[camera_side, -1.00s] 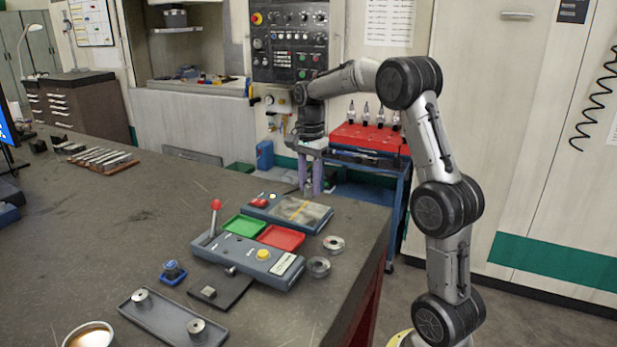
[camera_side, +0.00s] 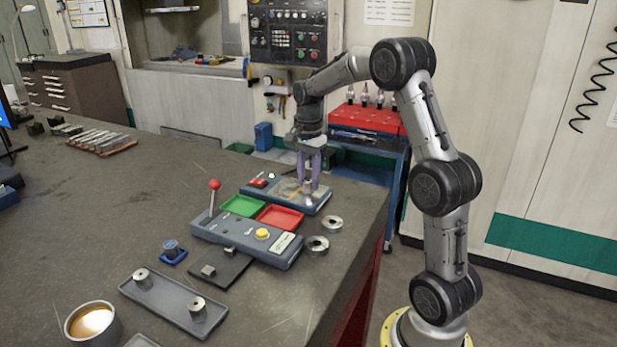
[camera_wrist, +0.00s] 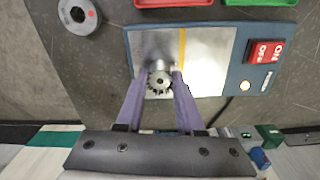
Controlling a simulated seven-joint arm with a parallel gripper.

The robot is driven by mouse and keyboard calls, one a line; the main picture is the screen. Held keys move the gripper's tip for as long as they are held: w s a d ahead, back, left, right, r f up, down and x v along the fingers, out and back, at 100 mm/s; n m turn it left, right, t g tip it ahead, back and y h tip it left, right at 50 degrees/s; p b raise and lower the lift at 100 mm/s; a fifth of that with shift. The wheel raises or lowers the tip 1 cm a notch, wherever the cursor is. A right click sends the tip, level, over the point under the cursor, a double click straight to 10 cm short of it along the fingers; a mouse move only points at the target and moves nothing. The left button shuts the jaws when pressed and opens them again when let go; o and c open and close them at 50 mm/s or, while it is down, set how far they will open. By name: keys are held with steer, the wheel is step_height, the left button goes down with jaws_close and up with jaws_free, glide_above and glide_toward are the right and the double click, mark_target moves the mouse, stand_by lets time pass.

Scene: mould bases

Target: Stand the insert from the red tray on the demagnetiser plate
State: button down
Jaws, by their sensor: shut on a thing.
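My gripper (camera_side: 308,188) is shut on a small grey metal insert (camera_wrist: 160,83) with a toothed round face, held between the two purple fingers. In the wrist view my gripper (camera_wrist: 161,86) is over the silver demagnetiser plate (camera_wrist: 205,75), left of its yellow line. In the side view the plate (camera_side: 287,188) lies under the fingertips, towards the demagnetiser's right end. I cannot tell whether the insert touches the plate. The red tray (camera_side: 280,217) looks empty; its edge shows at the top of the wrist view (camera_wrist: 172,2).
A green tray (camera_side: 242,206) sits beside the red one. A control box (camera_side: 246,241) with a red-knobbed lever stands in front. Two metal rings (camera_side: 318,244) lie to the right. A grey tray (camera_side: 172,305) holds two metal cylinders. The demagnetiser has a red switch (camera_wrist: 263,52).

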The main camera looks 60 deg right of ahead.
steer(key=shift+c, duration=2.3)
jaws_free()
step_height(320, 180, up, 14)
